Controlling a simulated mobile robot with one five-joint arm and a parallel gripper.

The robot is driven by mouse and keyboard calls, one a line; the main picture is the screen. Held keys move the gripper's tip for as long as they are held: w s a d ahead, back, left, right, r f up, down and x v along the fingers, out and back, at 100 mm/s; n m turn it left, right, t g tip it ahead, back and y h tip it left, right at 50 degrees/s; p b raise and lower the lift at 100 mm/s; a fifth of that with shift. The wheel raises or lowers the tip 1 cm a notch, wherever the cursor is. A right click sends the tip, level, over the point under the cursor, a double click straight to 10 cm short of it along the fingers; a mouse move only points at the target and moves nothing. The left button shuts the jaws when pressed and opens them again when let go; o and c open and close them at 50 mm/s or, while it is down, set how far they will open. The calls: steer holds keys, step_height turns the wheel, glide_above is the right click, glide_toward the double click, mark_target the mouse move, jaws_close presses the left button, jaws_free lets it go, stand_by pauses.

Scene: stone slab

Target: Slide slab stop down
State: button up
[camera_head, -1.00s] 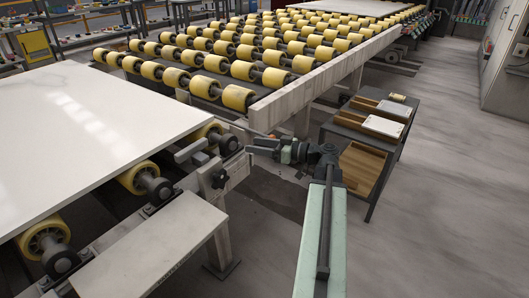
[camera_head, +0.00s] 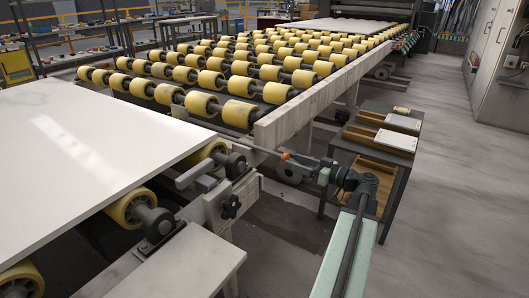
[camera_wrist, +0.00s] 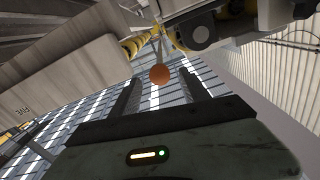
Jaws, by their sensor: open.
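A thin grey lever with an orange ball knob (camera_head: 285,156) reaches out from the roller frame beside the white slab. The orange ball also shows in the wrist view (camera_wrist: 160,74), ahead of my fingers and between them in the picture. My gripper (camera_head: 300,161) is open, close to the ball; I cannot tell whether it touches. In the wrist view both dark fingers of my gripper (camera_wrist: 160,94) stand apart with nothing clasped. A metal bracket (camera_head: 218,205) with a black knob (camera_head: 230,206) sits at the slab's corner. I cannot tell which part is the slab stop.
The white slab (camera_head: 80,160) lies on yellow rollers at left. A roller conveyor with a pale side beam (camera_head: 310,105) runs behind. A small cart (camera_head: 370,150) with trays stands right behind my arm. Open floor (camera_head: 450,200) lies to the right.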

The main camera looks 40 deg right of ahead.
mark_target(277, 155)
steer(key=x, duration=0.8)
steer(key=shift+w, duration=0.2)
jaws_close()
stand_by(1.2)
